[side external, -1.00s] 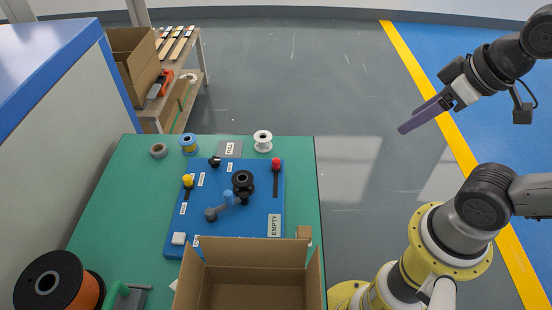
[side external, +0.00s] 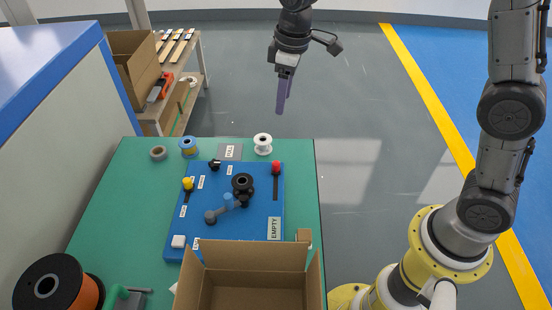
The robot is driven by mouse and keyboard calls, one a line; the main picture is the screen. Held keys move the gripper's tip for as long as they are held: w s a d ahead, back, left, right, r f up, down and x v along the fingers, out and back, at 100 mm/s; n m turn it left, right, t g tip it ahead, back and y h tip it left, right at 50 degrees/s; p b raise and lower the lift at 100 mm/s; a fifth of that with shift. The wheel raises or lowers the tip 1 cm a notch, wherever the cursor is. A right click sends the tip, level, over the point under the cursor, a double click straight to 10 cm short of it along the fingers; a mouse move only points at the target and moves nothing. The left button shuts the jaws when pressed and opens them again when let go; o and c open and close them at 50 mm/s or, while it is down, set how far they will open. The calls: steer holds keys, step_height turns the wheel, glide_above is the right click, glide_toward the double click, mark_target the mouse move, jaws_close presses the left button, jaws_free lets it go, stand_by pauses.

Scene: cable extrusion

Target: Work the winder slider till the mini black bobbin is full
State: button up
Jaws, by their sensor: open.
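The blue winder board (side external: 262,222) lies on the green table. The mini black bobbin (side external: 242,183) sits upright near the board's middle; how much is wound on it is too small to tell. A yellow-knobbed slider (side external: 187,184) is at the board's left and a red-knobbed slider (side external: 276,167) at its upper right. I cannot tell which is the winder slider. A small black knob (side external: 214,165) and a blue-and-grey crank (side external: 219,209) are also on the board. My gripper (side external: 281,108) is open and empty, pointing down beyond the table's far edge, touching nothing.
An open cardboard box (side external: 250,277) stands at the table's front. A white spool (side external: 263,144), a blue spool (side external: 189,146) and a tape roll (side external: 158,153) stand at the back. A large orange spool (side external: 58,290) is at front left. The "FULL" pad (side external: 229,152) is bare.

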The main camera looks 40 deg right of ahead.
steer(key=g, duration=0.1)
glide_above(276, 164)
step_height(276, 164, down, 6)
steer(key=f, duration=0.1)
step_height(276, 164, down, 13)
steer(key=shift+w+d+r, duration=0.1)
steer(key=shift+w+d, duration=0.05)
jaws_close()
stand_by(0.3)
stand_by(1.2)
